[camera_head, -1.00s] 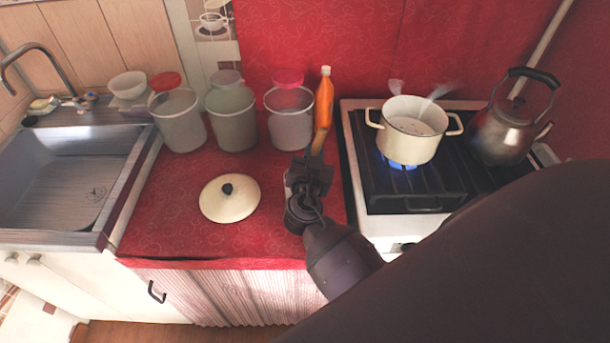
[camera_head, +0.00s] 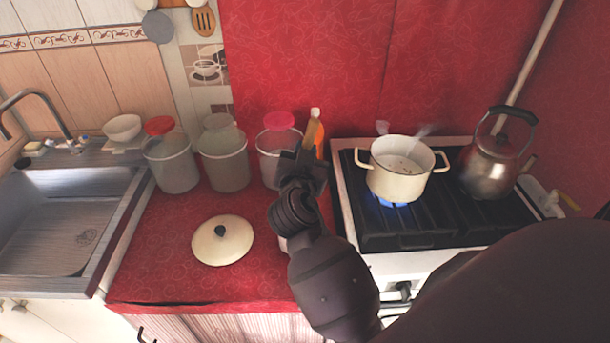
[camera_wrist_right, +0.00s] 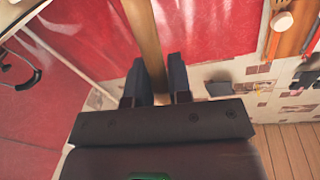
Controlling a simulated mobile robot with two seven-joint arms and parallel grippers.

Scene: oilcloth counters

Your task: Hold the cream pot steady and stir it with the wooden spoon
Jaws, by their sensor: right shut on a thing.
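The cream pot (camera_head: 397,180) stands upright on a lit burner at the left of the stove. It has two side handles, and steam rises from it. My right gripper (camera_head: 305,160) is left of the pot, above the counter, and clear of it. It is shut on the wooden spoon (camera_head: 311,131), seen as a light wooden handle. In the right wrist view, the spoon (camera_wrist_right: 143,40) runs up between the two dark fingers (camera_wrist_right: 157,80); its far end is out of frame. My left gripper is not in view.
A metal kettle (camera_head: 491,165) stands right of the pot. Several canisters (camera_head: 223,158) and an orange bottle (camera_head: 319,143) line the wall. A cream lid (camera_head: 222,243) lies on the red counter (camera_head: 160,265). A sink (camera_head: 65,225) is at the left.

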